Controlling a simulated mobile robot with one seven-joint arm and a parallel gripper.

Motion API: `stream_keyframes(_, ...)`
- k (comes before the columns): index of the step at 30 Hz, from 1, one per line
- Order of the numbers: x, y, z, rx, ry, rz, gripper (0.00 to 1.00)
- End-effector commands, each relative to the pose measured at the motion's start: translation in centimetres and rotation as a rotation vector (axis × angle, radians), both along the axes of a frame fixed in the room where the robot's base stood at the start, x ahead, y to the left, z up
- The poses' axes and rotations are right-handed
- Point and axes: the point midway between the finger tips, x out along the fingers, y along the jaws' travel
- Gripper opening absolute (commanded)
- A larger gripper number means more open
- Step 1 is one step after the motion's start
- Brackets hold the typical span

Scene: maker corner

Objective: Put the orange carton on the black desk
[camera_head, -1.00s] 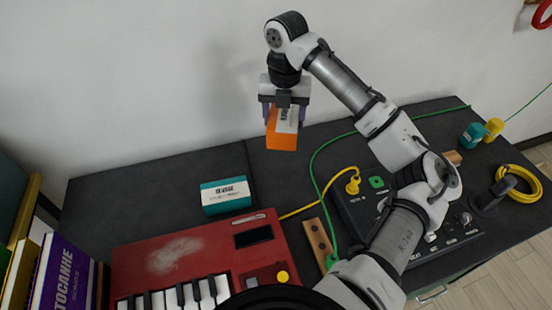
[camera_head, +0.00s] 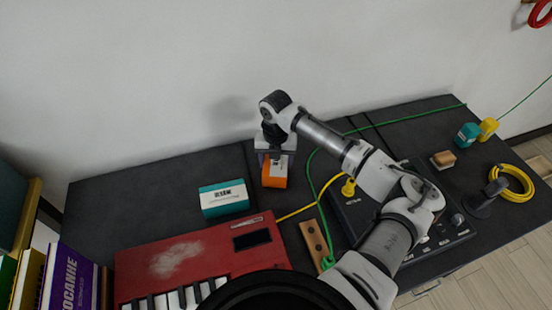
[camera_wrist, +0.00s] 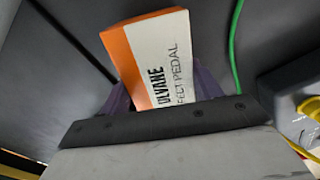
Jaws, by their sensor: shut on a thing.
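The orange carton (camera_head: 274,173) has a white label side and is between the fingers of my gripper (camera_head: 275,158). In the head view it is low over the black desk (camera_head: 146,178), behind the red keyboard; I cannot tell whether its underside touches the desk. In the wrist view the carton (camera_wrist: 150,58) shows its white printed face and an orange side, and my gripper's purple fingers (camera_wrist: 160,92) are shut on it from both sides. The dark desk surface (camera_wrist: 70,95) lies behind it.
A teal carton (camera_head: 224,198) stands left of the orange one. A red keyboard (camera_head: 195,262) is in front. A yellow cable (camera_head: 297,211), a green cable (camera_head: 310,180) and a black mixer (camera_head: 352,222) lie to the right. The desk's back left is bare.

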Motion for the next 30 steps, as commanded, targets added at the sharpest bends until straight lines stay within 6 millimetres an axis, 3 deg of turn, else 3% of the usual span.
stream_keyframes(11, 0.0, 0.0, -0.6, 0.0, -0.002, 0.0, 0.34)
stream_keyframes(12, 0.0, 0.0, -0.5, 0.0, -0.002, 0.0, 0.69)
stream_keyframes(16, 0.0, 0.0, -0.4, 0.0, -0.002, 0.0, 0.85)
stream_keyframes(24, 0.0, 0.0, -0.3, 0.0, -0.002, 0.0, 0.85)
stream_keyframes(30, 0.1, 0.0, 1.3, 0.0, -0.005, 0.001, 0.85)
